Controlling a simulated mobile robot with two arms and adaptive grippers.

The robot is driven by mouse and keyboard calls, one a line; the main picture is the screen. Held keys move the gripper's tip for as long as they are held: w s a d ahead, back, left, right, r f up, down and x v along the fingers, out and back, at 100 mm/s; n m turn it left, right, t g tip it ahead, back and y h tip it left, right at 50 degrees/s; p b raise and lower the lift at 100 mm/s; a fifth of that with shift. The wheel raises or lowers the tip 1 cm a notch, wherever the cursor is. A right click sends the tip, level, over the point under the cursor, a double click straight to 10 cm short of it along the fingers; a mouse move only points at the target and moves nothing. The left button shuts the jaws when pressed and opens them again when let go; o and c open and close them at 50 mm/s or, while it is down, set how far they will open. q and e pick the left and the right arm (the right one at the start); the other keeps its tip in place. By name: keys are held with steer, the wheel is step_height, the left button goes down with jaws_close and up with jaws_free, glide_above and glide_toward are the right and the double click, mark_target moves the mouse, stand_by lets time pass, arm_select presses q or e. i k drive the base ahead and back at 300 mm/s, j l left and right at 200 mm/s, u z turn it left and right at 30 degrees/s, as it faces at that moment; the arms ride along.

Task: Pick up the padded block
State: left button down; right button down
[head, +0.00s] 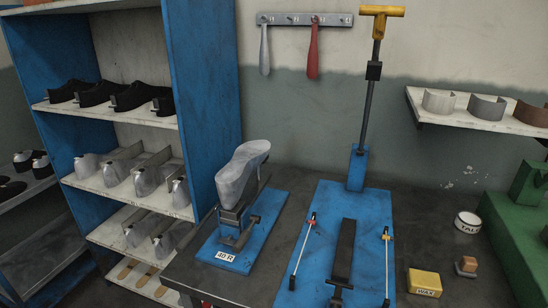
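A small block (466,265), brown with a paler grey-tan part on its lower side, lies on the dark bench top at the right; it looks like the padded block, though its padding is too small to make out. It stands apart from the things around it. Neither of my grippers shows in the head view.
A yellow wax block (424,283) lies left of the small block, and a white round tin (467,223) stands behind it. A green machine (525,240) bounds the right side. A blue plate (330,250) with a tall yellow-handled lever (376,80) lies left.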

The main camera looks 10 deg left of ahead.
mark_target(468, 266)
steer(key=l+u, duration=0.1)
steer(key=l, duration=1.55)
